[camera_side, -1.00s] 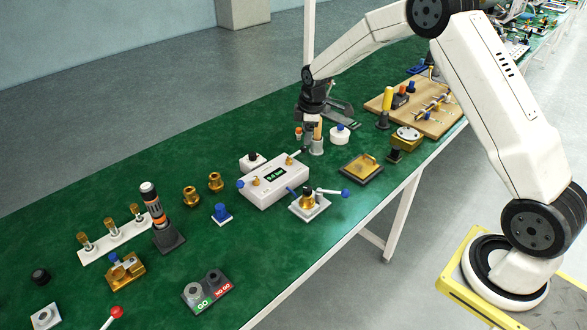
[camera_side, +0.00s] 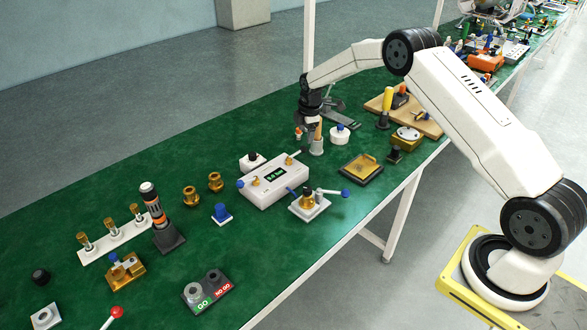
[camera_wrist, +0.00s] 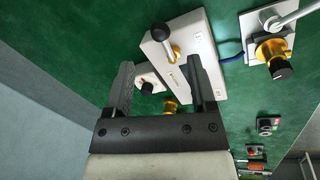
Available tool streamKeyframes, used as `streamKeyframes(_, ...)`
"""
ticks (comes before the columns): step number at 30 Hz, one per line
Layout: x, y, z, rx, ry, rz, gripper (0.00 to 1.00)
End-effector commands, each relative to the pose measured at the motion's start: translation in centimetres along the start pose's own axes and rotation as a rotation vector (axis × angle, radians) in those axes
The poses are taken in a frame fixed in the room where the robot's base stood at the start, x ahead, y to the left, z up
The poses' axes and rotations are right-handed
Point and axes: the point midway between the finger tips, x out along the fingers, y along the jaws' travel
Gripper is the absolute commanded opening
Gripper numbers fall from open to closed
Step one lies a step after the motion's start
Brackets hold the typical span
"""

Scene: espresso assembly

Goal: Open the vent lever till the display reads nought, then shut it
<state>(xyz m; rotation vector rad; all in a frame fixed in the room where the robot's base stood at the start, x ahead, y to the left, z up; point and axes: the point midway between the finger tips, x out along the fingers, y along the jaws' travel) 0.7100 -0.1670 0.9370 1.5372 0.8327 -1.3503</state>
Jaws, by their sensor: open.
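A white box (camera_side: 262,190) with a dark display (camera_side: 275,175) stands mid-table. Its green digits are too small to read surely. In the wrist view the box (camera_wrist: 205,50) lies beyond and between the fingers, with a black-tipped brass fitting (camera_wrist: 165,40). A brass valve (camera_side: 307,197) with a blue-tipped lever stands on a white plate in front. Which lever is the vent is unclear. My gripper (camera_side: 310,122) is open and empty behind the box; its fingers show in the wrist view (camera_wrist: 160,72).
A white pot with a blue knob (camera_side: 340,134) and a tray (camera_side: 361,168) are to the right. A white block (camera_side: 252,162) sits behind the box. Green table is clear at back left.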

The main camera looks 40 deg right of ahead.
Motion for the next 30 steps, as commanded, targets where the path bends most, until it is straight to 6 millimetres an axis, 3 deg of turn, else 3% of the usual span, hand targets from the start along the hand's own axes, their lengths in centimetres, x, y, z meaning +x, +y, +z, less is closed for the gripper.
streamKeyframes(18,6.0,0.0,0.0,0.002,-0.001,0.002,0.72)
streamKeyframes(30,7.0,0.0,0.0,0.002,0.000,0.003,0.72)
